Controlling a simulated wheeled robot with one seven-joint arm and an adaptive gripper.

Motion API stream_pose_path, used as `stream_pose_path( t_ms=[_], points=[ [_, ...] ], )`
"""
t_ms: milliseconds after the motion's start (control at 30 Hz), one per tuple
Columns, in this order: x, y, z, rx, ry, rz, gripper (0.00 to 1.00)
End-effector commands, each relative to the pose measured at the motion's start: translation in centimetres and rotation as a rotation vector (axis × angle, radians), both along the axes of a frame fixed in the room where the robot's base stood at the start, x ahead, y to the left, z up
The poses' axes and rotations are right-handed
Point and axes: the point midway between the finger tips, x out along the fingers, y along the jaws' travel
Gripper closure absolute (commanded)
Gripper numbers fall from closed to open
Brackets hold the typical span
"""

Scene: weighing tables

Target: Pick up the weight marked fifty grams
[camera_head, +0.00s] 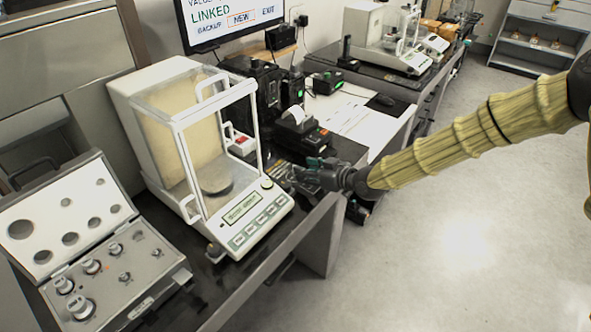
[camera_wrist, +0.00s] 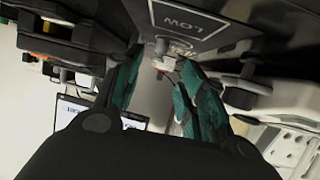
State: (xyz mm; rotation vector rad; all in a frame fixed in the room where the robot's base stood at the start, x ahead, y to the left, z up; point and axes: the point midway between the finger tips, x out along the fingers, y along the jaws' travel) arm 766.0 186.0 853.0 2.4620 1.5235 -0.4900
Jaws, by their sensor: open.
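Several silver knobbed weights stand in an open case (camera_head: 152,290) at the lower left of the head view. Among them are a large one (camera_head: 80,306), a mid-size one (camera_head: 91,265) and a small one (camera_head: 124,277). Their markings are too small to read, so I cannot tell which is fifty grams. My gripper (camera_head: 292,174) is right of the balance, near the table's edge, well apart from the case.
A balance with a glass draft shield (camera_head: 243,224) stands between the case and my gripper. The case's raised white lid (camera_head: 98,224) has round recesses. A small printer (camera_head: 302,137) and a monitor (camera_head: 228,18) are behind. Open floor (camera_head: 430,240) lies to the right.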

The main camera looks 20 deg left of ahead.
Motion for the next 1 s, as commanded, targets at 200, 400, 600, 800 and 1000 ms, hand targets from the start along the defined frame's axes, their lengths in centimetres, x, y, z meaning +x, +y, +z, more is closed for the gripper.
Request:
stream_pose_path(
  t_ms=[200,400,600,800,1000],
  points=[
    [1.0,1.6,-0.5,0.000,0.000,0.001,0.59],
    [2.1,3.4,-1.5,0.000,0.000,0.001,0.59],
    [2.5,4.1,-1.9,0.000,0.000,0.000,0.59],
    [2.5,4.1,-1.9,0.000,0.000,0.000,0.61],
    [2.5,4.1,-1.9,0.000,0.000,0.000,0.98]
  ],
)
